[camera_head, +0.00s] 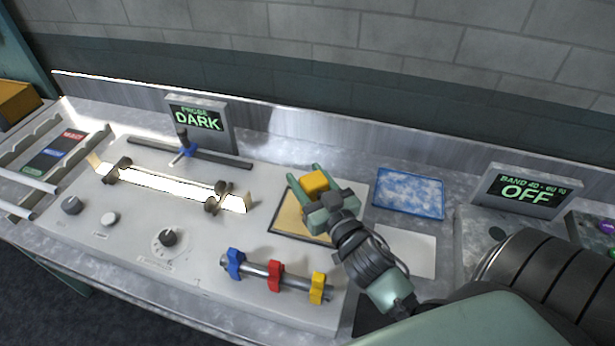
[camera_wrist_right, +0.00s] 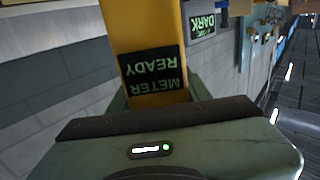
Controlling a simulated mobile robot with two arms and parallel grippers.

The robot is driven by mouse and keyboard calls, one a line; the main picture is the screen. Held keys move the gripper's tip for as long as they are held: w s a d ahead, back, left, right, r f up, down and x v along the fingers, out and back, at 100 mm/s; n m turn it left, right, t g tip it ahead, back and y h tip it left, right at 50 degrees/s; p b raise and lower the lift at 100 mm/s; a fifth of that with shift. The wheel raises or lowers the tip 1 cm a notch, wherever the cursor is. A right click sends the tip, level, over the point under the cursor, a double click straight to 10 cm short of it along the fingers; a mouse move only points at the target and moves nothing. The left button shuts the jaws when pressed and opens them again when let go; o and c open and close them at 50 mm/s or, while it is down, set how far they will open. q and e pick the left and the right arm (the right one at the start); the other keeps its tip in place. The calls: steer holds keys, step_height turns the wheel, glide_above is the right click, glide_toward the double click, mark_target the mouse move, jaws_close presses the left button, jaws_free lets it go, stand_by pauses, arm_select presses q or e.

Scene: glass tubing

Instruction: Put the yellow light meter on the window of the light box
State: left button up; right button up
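The yellow light meter (camera_head: 314,184) is between the fingers of my right gripper (camera_head: 307,178), above the tan, dark-edged pad. In the right wrist view the meter (camera_wrist_right: 143,30) has a finger along each side, and its dark display reads METER READY; the gripper appears shut on it. A grey box (camera_head: 470,222) at the right, by the screen (camera_head: 526,191) reading BAND 40-60 % OFF, has a dark round spot on top. It may be the light box with its window. My right arm hides part of it. My left gripper is out of view.
A large grey panel (camera_head: 125,235) with knobs and a glowing tube fills the left. A DARK screen (camera_head: 200,120) stands behind it. A blue-and-white tray (camera_head: 409,194) and a white sheet (camera_head: 412,252) lie between pad and grey box. A rod with coloured clamps (camera_head: 275,275) is in front.

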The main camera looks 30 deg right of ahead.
mark_target(314, 199)
steer(key=o, duration=0.4)
steer(key=shift+s, duration=0.1)
steer(key=shift+s+f, duration=0.2)
steer(key=shift+s, duration=0.2)
steer(key=s+b, duration=0.1)
steer(key=s, duration=0.3)
steer(key=s+b, duration=0.1)
steer(key=s, duration=0.2)
steer(key=shift+a+r+b, duration=0.2)
steer(key=shift+a+b, duration=0.1)
steer(key=shift+b, duration=0.05)
